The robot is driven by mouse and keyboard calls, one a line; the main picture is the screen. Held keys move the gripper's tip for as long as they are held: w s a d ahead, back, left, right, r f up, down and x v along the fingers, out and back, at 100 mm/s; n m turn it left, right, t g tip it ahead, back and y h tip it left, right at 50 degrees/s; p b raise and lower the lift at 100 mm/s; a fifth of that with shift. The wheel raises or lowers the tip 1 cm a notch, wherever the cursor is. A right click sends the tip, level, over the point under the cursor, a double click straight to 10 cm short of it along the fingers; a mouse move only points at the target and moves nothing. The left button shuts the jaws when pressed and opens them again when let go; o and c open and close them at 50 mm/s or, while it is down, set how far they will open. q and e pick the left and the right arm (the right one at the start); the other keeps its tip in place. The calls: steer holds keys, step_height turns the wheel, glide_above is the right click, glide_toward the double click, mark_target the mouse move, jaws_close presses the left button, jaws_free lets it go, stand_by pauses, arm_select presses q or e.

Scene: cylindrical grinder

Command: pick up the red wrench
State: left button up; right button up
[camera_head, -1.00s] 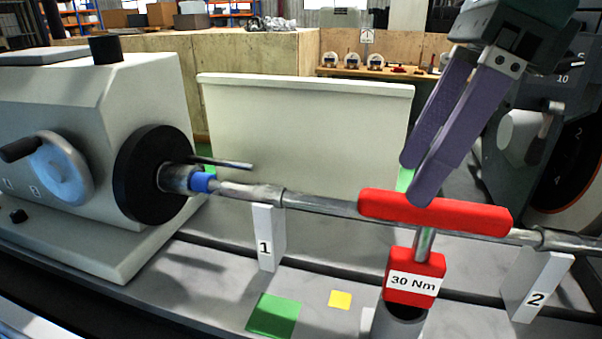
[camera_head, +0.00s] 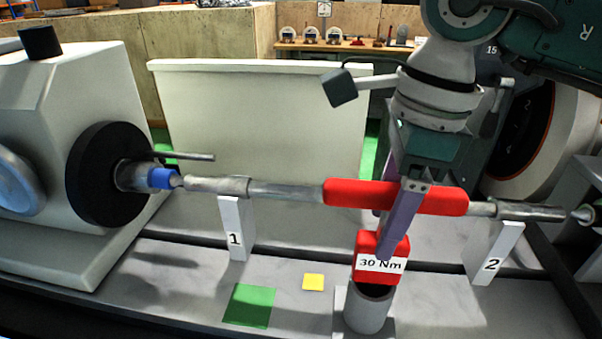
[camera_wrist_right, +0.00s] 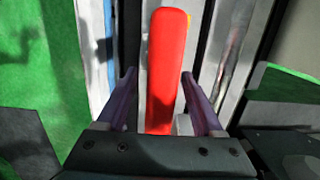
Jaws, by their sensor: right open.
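The red wrench (camera_head: 350,194) stands upright with a long red crossbar handle and a red block labelled "30 Nm" below. Its lower end is in a grey cylindrical holder (camera_head: 366,314). My right gripper (camera_head: 386,232) points down over the handle, open. One purple finger passes in front of the handle and the other shows behind it. In the right wrist view the handle (camera_wrist_right: 165,60) lies between the two spread fingers (camera_wrist_right: 158,80), with gaps visible at the sides. The wrench's shaft is mostly hidden behind the front finger. My left gripper is not in view.
A metal workpiece (camera_head: 285,190) runs horizontally behind the wrench, near supports marked 1 (camera_head: 235,225) and 2 (camera_head: 492,255). The black chuck (camera_head: 100,175) is at left. A pale panel (camera_head: 255,115) stands behind. Green (camera_head: 249,306) and yellow (camera_head: 313,282) patches lie in front.

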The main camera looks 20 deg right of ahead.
jaws_close()
stand_by(0.5)
stand_by(0.9)
